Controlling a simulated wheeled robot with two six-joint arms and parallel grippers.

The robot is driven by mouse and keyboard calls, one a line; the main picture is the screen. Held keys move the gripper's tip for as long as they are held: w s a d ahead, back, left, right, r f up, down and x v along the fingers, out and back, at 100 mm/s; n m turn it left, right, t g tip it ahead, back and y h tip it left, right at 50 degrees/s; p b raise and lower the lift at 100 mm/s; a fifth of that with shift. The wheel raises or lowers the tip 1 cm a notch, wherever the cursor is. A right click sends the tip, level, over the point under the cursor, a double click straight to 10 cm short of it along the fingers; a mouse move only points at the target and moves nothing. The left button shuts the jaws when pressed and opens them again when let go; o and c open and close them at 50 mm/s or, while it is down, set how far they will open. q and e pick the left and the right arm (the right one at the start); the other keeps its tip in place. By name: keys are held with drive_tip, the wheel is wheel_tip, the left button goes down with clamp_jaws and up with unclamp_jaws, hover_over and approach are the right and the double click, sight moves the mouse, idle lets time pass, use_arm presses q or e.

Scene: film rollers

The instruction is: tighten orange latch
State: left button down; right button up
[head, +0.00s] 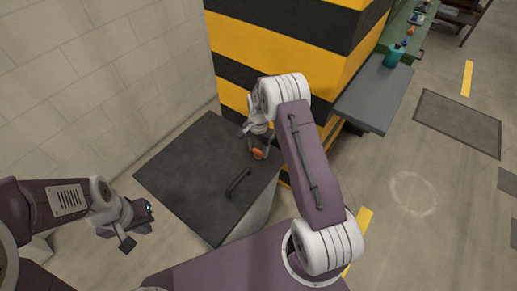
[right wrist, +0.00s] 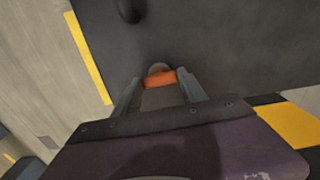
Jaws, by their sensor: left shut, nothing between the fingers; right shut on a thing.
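The orange latch (head: 257,153) is a small orange piece on the top of a dark grey cabinet (head: 180,170), near its back right edge. In the right wrist view the orange latch (right wrist: 160,79) lies across between the fingertips, with a greyish round part behind it. My right gripper (right wrist: 160,88) is shut on the latch; in the head view its fingers are partly hidden by my arm. My left gripper (head: 138,226) is shut and empty, off the cabinet's front left side.
A black handle (head: 238,182) stands on the cabinet top. A yellow and black striped block (head: 290,45) rises behind it. A pale wall (head: 95,75) is at left; floor at right is open.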

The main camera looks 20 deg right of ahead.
sight(258, 151)
drive_tip(key=o, duration=1.4)
drive_tip(key=shift+c, duration=0.2)
wheel_tip(258, 151, up, 9)
drive_tip(key=shift+a, duration=0.1)
